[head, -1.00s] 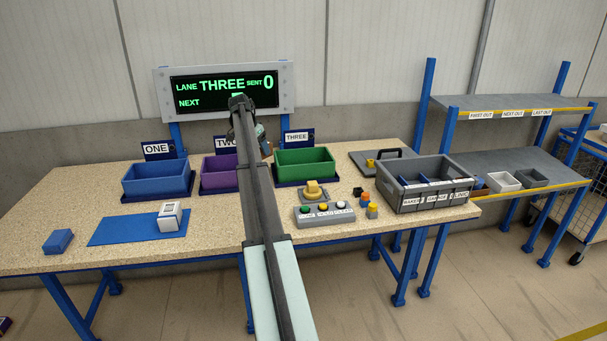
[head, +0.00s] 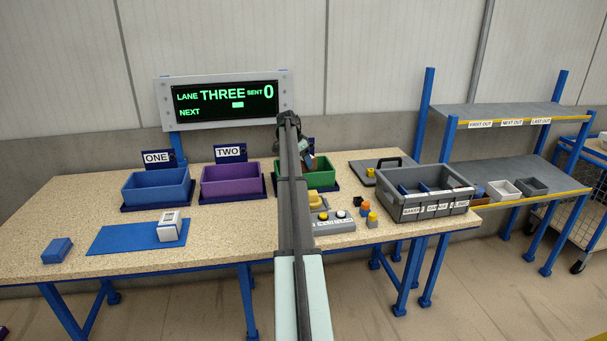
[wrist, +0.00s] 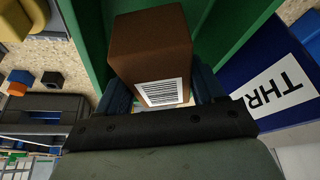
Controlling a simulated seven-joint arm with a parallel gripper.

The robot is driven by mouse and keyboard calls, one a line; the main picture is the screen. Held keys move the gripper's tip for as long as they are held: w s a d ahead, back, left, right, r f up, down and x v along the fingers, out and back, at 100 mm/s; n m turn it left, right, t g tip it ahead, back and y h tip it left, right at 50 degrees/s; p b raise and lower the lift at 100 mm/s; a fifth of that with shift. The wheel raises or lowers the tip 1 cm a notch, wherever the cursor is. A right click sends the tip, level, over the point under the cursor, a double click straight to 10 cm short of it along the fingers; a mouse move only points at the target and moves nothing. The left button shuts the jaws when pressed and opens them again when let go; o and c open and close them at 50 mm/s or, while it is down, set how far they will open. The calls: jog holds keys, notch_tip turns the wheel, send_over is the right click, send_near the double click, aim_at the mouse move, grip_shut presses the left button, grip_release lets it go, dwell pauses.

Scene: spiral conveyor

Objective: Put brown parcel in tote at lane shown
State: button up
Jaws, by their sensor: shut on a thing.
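The brown parcel (wrist: 150,45), with a white barcode label, is between the fingers of my gripper (wrist: 165,95) in the wrist view. The gripper is shut on it. The parcel is over the green tote (wrist: 225,35), whose walls show around it; I cannot tell how far above the floor of the tote it is. In the head view the green tote (head: 322,177) stands at the right of the tote row, partly hidden by my arm. The display (head: 223,101) reads lane THREE, sent 0. The sign for THREE (wrist: 275,85) shows beside the tote in the wrist view.
A purple tote (head: 231,182) and a blue tote (head: 157,188) stand to the left. A white box (head: 169,225) lies on a blue mat (head: 120,238), with a blue box (head: 57,250) further left. A button panel (head: 335,226) and grey divided crate (head: 425,205) are at right.

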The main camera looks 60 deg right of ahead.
aim_at(303, 171)
jog(key=shift+f, duration=2.7)
jog(key=shift+f, duration=0.15)
jog(key=o, duration=1.1)
jog(key=shift+o, duration=0.2)
jog(key=v, duration=1.2)
